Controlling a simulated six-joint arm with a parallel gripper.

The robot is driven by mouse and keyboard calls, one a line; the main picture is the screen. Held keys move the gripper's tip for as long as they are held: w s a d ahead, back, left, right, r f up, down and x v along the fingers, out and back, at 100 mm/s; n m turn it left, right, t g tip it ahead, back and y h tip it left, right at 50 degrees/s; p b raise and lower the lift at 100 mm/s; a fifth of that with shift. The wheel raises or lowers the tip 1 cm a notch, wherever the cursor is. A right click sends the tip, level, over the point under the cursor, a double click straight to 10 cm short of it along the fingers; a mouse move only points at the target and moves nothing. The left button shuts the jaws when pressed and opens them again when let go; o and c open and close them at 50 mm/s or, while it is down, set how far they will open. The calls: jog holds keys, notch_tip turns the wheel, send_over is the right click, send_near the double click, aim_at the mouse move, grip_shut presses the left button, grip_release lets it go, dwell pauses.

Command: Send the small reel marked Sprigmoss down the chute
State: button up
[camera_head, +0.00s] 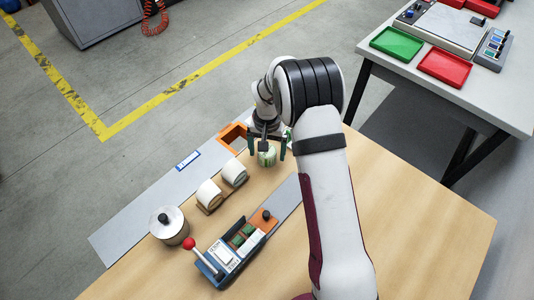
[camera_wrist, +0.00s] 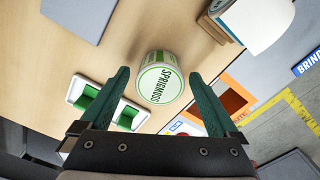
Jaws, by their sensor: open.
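The small reel marked SPRIGMOSS (camera_wrist: 161,84) stands on the wooden table with its white, green-ringed label facing the wrist camera. It also shows as a pale green and white roll in the head view (camera_head: 267,157). My gripper (camera_wrist: 159,74) is open above it, one finger on each side in the picture, with visible gaps between fingers and reel. In the head view my gripper (camera_head: 267,143) is directly over the reel. An orange-framed square opening (camera_head: 233,137), which looks like the chute, lies just left of the reel; the right finger partly covers it in the wrist view (camera_wrist: 236,97).
A white holder with green parts (camera_wrist: 105,104) sits left of the reel in the wrist view. Two white rolls (camera_head: 235,173) (camera_head: 209,194) rest in wooden cradles. A metal pot (camera_head: 169,225) and a machine with a red-knobbed lever (camera_head: 232,252) stand nearer the front.

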jog(key=c, duration=0.9)
jog(key=shift+o, duration=0.2)
notch_tip(320, 180, up, 6)
jog(key=w+a+r, duration=0.1)
jog(key=w+a, duration=0.7)
jog(key=shift+w+a+f, duration=0.1)
jog(key=shift+f, duration=0.75)
jog(key=shift+w+a+f, duration=0.15)
jog(key=shift+f, duration=0.65)
jog(key=shift+w+a+f, duration=0.1)
jog(key=shift+f, duration=0.75)
